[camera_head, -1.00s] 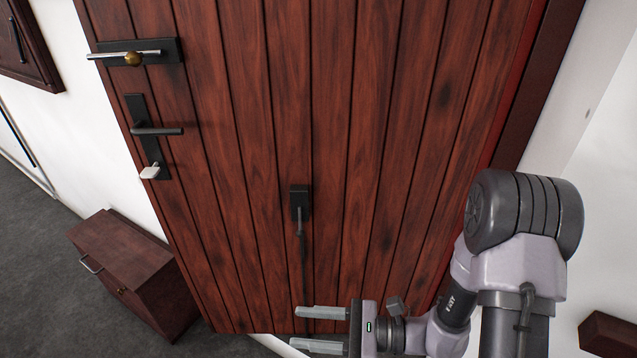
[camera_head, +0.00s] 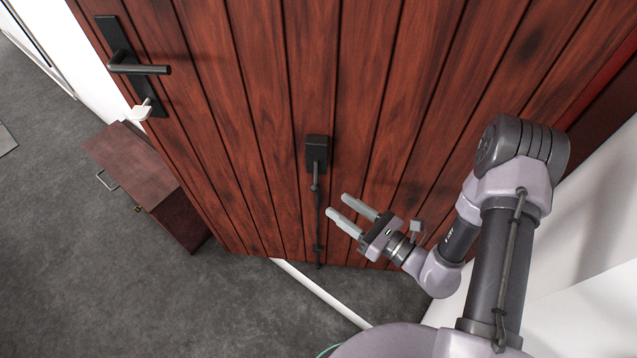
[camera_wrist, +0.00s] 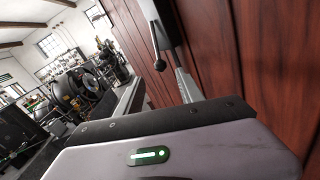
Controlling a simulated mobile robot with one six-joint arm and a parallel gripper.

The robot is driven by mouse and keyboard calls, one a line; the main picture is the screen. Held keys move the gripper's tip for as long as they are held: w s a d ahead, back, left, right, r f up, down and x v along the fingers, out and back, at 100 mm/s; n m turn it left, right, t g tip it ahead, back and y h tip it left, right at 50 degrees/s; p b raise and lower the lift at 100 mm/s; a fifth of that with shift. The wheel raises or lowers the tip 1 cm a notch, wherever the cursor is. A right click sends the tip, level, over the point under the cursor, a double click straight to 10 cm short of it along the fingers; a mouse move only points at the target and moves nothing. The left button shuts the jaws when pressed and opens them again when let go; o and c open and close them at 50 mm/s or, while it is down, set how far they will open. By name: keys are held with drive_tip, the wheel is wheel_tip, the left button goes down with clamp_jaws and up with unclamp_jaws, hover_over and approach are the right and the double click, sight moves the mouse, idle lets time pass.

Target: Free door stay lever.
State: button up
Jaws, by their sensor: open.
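The door stay lever (camera_head: 317,178) hangs from a black bracket (camera_head: 317,150) low on the red-brown plank door (camera_head: 250,110). A thin dark rod runs down from it to the door's bottom edge. In the wrist view the lever (camera_wrist: 157,50) is a dark bar ending in a ball knob, seen beyond the fingers. My gripper (camera_head: 343,207) is open and empty, just right of and below the lever, with its fingers pointing at the rod. In the wrist view the ball lies ahead of the gap between the fingers (camera_wrist: 158,92); contact cannot be told.
A black door handle (camera_head: 138,68) and a white key-like tab (camera_head: 143,110) are at the upper left of the door. A wooden cabinet (camera_head: 135,165) stands left of it. Grey floor (camera_head: 130,290) at lower left is clear. A workshop with machines (camera_wrist: 75,85) shows in the wrist view.

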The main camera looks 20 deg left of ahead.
sight(315, 188)
drive_tip(key=b+x, duration=0.1)
drive_tip(key=x, duration=0.8)
drive_tip(key=shift+a, duration=0.1)
clamp_jaws()
idle(1.0)
